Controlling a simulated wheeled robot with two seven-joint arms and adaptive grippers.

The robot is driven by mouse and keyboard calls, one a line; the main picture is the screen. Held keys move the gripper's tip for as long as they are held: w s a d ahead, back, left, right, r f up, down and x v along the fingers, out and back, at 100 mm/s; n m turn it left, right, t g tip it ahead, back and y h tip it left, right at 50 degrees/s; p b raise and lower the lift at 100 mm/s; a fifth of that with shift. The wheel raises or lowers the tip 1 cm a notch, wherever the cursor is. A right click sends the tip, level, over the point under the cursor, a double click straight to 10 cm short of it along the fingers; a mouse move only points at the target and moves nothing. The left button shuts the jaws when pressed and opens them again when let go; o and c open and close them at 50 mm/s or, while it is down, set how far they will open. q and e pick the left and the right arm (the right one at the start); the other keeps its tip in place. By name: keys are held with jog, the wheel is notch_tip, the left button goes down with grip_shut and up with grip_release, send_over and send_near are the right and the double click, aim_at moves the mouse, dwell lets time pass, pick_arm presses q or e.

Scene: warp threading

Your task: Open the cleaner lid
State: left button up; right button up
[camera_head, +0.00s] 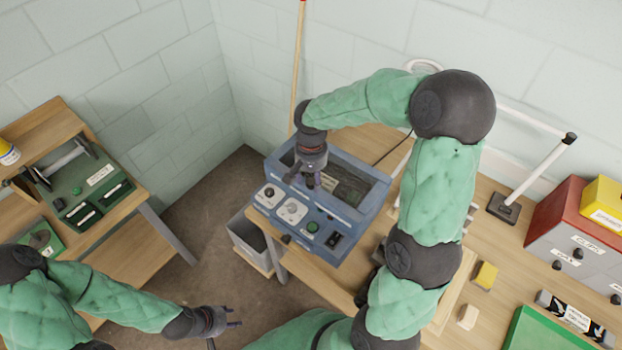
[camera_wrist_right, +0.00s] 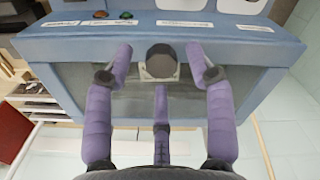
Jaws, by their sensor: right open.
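The cleaner (camera_head: 350,237) is a blue box with a sloped control panel on the wooden bench. Its lid (camera_head: 372,192) has a dark see-through window and looks closed. In the right wrist view, a dark round knob (camera_wrist_right: 161,61) on a small bracket sits at the edge of the window. My right gripper (camera_head: 309,183) is above the cleaner, near the panel side of the lid. In the right wrist view (camera_wrist_right: 163,75) its purple fingers are spread around the knob, with no clear contact. My left gripper (camera_head: 236,317) is empty over the floor, its fingers apart.
A grey bin (camera_head: 252,245) stands beside the bench below the cleaner. A side table (camera_head: 150,203) with a green device (camera_head: 88,187) is at left. Yellow (camera_head: 486,275) and cream (camera_head: 467,317) blocks, a drawer box (camera_head: 572,238) and a white stand (camera_head: 535,180) are at right.

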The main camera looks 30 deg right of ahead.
aim_at(344, 152)
jog(key=shift+f, duration=0.5)
grip_shut()
jog(key=w+d, duration=0.2)
jog(key=d, duration=0.3)
jog(key=w+d+p, duration=0.1)
jog(key=w+d, duration=0.1)
jog(key=d, duration=0.3)
jog(key=w+d+p, duration=0.1)
jog(key=w+d, duration=0.1)
jog(key=d, duration=0.4)
jog(key=shift+w+d, duration=0.1)
jog(key=shift+w, duration=0.25)
grip_release()
jog(key=shift+r, duration=0.15)
notch_tip(344, 152, up, 12)
